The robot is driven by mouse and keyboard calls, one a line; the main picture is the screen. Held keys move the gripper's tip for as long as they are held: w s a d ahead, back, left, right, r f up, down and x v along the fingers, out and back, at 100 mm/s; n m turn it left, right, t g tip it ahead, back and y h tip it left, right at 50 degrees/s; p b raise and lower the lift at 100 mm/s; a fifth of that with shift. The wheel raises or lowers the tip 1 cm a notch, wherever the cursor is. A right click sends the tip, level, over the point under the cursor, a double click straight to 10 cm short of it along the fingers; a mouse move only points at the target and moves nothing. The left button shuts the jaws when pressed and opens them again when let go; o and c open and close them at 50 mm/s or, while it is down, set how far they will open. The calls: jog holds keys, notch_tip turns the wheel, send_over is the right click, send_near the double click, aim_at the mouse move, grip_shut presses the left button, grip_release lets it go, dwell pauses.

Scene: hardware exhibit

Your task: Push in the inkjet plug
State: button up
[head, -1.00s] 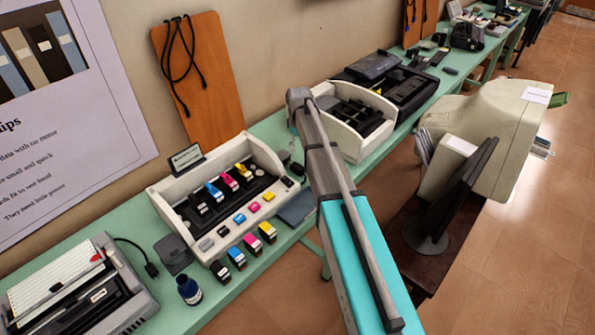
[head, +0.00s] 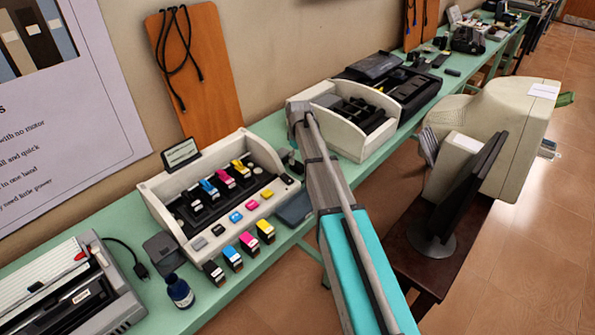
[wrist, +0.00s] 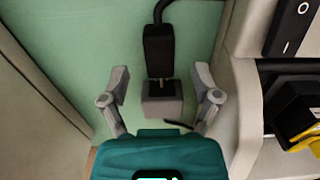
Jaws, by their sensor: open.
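The inkjet plug (wrist: 158,48) is a black block with a black cable leaving its top in the wrist view. Thin metal pins show at its lower end, just above a grey socket block (wrist: 162,104); the plug body is apart from the block. My gripper (wrist: 161,78) is open, with one finger on each side of the gap between plug and block. Neither finger appears to touch them. The cream inkjet printer (head: 150,193) stands on the green bench in the head view. My gripper is hidden there behind my arm.
The printer's cream side wall (wrist: 240,110), with a black rocker switch (wrist: 293,27), rises close to the right finger. A second cream machine (head: 352,146) and a monitor (head: 470,190) flank my arm. An ink bottle (head: 180,291) stands near the bench's front edge.

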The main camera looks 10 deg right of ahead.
aim_at(299, 165)
jog(key=shift+f+b, duration=1.8)
jog(key=shift+f, duration=0.3)
